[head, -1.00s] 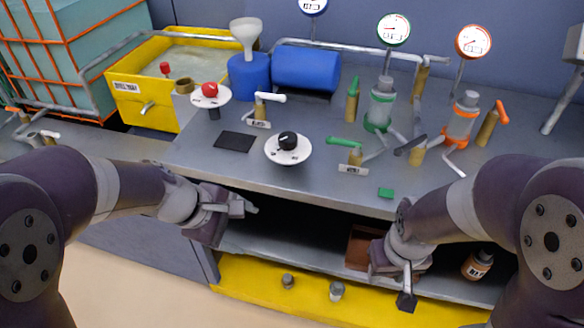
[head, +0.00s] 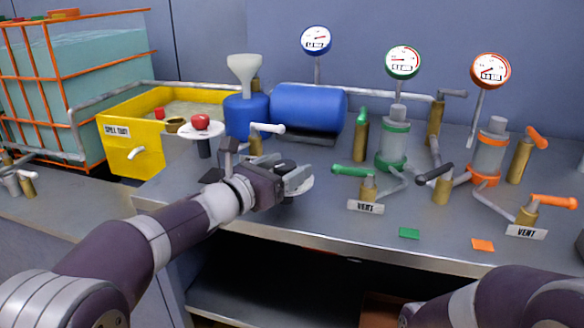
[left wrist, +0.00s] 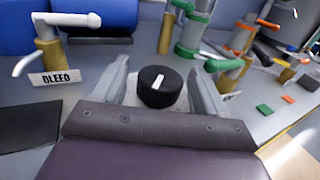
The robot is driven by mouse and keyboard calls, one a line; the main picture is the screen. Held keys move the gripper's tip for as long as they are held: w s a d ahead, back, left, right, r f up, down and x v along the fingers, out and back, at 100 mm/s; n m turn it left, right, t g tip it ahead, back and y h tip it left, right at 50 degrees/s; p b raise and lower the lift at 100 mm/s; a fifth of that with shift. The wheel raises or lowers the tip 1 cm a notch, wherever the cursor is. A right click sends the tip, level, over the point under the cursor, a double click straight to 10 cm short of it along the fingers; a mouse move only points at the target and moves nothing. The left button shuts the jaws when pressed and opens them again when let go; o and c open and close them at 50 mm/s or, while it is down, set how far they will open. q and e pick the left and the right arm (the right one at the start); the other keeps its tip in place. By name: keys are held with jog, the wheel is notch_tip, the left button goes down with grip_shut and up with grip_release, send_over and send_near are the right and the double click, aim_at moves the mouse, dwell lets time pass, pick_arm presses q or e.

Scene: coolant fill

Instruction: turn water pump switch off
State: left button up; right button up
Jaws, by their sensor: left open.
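A black rotary knob with a white pointer line (left wrist: 160,86) sits on a pale disc, and no label on it is readable. In the left wrist view it lies between my open left fingers (left wrist: 160,92). The pointer is tilted slightly right of straight away from the gripper. In the head view my left gripper (head: 296,180) is at the knob and hides most of it; part of the white disc (head: 308,188) shows beside the fingers. I cannot tell whether the fingers touch the knob. My right gripper is out of view; only part of that arm shows at lower right.
A red knob on a white disc (head: 200,122) stands left of my left gripper. A valve with a white handle (head: 262,132) is behind it, and a green-handled vent valve (head: 360,178) is to its right. A blue tank (head: 308,108) stands behind.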

pick_arm(q)
jog(key=shift+x, duration=1.15)
jog(key=shift+c, duration=0.4)
